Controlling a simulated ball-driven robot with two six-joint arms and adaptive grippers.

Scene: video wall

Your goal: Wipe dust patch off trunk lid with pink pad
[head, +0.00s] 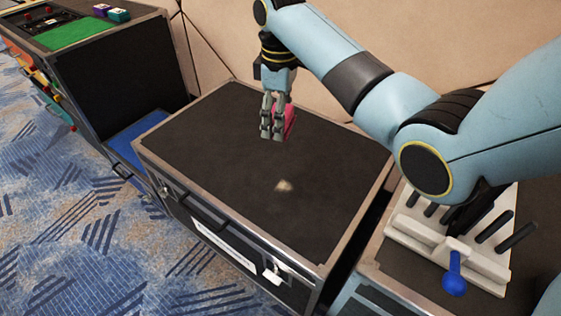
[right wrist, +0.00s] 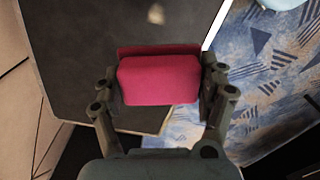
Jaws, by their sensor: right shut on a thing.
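My right gripper (head: 272,137) is above the far half of the black trunk lid (head: 210,160), fingers pointing down. It is shut on the pink pad (head: 290,122), which mostly hides behind the fingers in the head view. In the right wrist view the pink pad (right wrist: 158,80) sits between both fingers of the right gripper (right wrist: 160,88). A small pale dust patch (head: 284,186) lies on the lid, nearer the front than the gripper. The dust patch also shows at the top of the right wrist view (right wrist: 156,14). The left gripper is not in view.
A white rack (head: 455,250) with black pegs and a blue-knobbed handle (head: 454,285) stands on a case at the right. Another black case (head: 120,70) with a green panel (head: 75,34) stands at the left. A beige wall rises behind. The lid is otherwise clear.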

